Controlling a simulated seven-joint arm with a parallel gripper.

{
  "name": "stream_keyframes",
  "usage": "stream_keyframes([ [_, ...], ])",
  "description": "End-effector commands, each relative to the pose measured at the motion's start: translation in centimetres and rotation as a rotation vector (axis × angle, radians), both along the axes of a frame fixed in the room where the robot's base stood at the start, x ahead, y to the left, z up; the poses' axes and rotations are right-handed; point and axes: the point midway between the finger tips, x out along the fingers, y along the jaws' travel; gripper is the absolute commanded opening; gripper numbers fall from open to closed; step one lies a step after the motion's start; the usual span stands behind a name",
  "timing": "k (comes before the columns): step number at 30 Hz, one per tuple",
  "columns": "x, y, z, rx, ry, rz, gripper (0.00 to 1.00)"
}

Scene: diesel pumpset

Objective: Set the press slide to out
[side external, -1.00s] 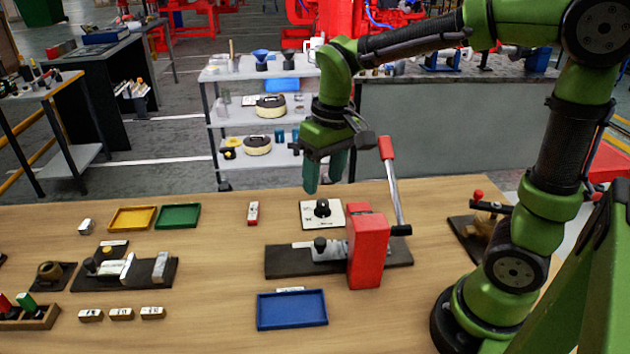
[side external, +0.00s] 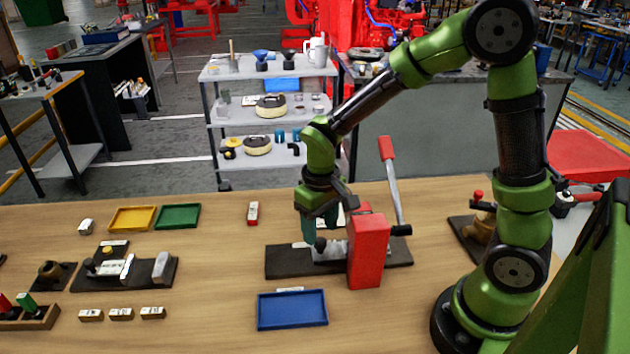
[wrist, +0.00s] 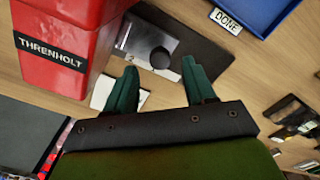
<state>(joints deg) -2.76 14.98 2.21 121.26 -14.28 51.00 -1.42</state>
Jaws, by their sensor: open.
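The press is a red block (side external: 368,250) on a dark base plate (side external: 284,262), with a red-handled lever (side external: 391,180) behind it. In the wrist view the red block (wrist: 67,50) reads THRENHOLT. The press slide is a grey metal piece (side external: 334,251) left of the block, with a black round knob (side external: 320,243); the knob also shows in the wrist view (wrist: 160,58). My gripper (side external: 318,230) is just above the slide. Its green fingers (wrist: 162,80) are apart, with the knob beyond and between their tips. I cannot tell whether a finger touches the knob.
A blue tray (side external: 292,310) lies in front of the press, by a DONE label (wrist: 227,21). A white plate (side external: 330,216), partly hidden, lies behind the gripper. Yellow (side external: 132,218) and green (side external: 178,216) trays stand at left. The table between them and the press is mostly clear.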

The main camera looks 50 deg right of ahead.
Motion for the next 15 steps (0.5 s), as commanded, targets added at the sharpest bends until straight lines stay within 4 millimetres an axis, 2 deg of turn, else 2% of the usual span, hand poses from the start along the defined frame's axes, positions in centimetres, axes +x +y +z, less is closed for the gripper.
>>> stream_keyframes([
  [3,-0.1,0.0,-1.7,0.000,0.003,0.000,0.55],
  [6,0.0,0.0,-2.4,0.000,0.002,-0.001,0.55],
  [15,0.0,0.0,-2.8,0.001,-0.001,0.000,0.55],
])
